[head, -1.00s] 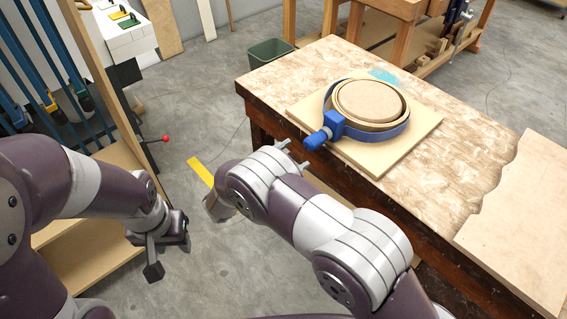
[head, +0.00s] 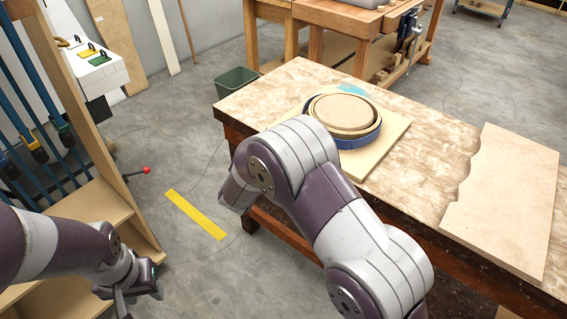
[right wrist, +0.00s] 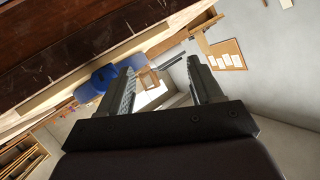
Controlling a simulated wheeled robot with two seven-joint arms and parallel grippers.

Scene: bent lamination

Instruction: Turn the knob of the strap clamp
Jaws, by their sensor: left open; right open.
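The strap clamp's blue band (head: 362,141) wraps a round wooden lamination (head: 342,112) lying on a square board on the workbench. In the head view my right arm hides the clamp's knob and my right gripper. In the right wrist view the right gripper (right wrist: 165,78) is open, with nothing seen between its fingers. The blue clamp knob (right wrist: 86,93) shows there left of the fingers, partly behind the left one; I cannot tell whether they touch. My left gripper (head: 130,298) hangs open and empty at the lower left, far from the clamp.
The square board (head: 385,146) lies on the workbench (head: 425,175). A wavy-edged wooden sheet (head: 510,205) lies at the bench's right. A wooden rack (head: 110,195) stands at the left, near my left arm. A green bin (head: 236,82) stands behind the bench. Open floor lies between rack and bench.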

